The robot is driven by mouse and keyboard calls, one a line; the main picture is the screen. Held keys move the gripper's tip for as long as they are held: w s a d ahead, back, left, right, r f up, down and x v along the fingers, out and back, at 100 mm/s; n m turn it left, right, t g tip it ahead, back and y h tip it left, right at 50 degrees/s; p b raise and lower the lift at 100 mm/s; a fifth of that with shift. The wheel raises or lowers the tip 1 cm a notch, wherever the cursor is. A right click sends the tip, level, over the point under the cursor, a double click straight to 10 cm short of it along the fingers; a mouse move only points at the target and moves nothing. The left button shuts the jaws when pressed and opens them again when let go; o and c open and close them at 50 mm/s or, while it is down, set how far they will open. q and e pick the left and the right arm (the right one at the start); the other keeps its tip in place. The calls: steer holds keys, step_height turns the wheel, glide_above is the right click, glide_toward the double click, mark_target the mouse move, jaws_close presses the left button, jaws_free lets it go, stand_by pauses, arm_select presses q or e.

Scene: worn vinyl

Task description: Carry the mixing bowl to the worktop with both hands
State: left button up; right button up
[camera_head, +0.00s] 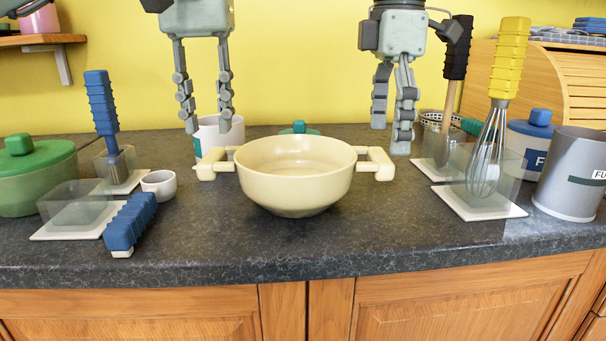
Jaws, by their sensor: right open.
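The cream mixing bowl (295,190) stands upright and looks empty on the dark speckled worktop (300,258). It has a square loop handle on its left (208,171) and one on its right (383,171). My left gripper (207,128) is open, fingers pointing down, above the left handle and apart from it. My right gripper (391,138) is open, fingers down, above and slightly right of the right handle. Neither gripper holds anything. Depth between the fingertips and the handles is hard to tell.
Left are a green lidded pot (35,185), clear containers, a small white cup (159,185) and a blue-handled tool (130,222). Right are a yellow-handled whisk (488,150) in a clear holder and a grey canister (572,180). A white canister (217,135) stands behind the bowl. The front centre is clear.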

mark_target(211, 155)
arm_select(q)
steer(key=shift+w+a+f, duration=0.1)
steer(key=shift+a, duration=0.05)
arm_select(e)
steer(key=shift+w+a, duration=0.1)
steer(key=shift+a, duration=0.05)
arm_select(q)
steer(key=shift+f, duration=3.85)
arm_select(e)
steer(key=shift+f, duration=3.9)
arm_select(q)
steer(key=shift+c, duration=0.2)
jaws_close()
arm_select(e)
steer(key=c, duration=2)
steer(key=shift+c, duration=0.3)
arm_select(q)
steer(key=shift+r, duration=0.15)
arm_select(e)
steer(key=shift+r, duration=0.1)
steer(key=shift+c, duration=0.4)
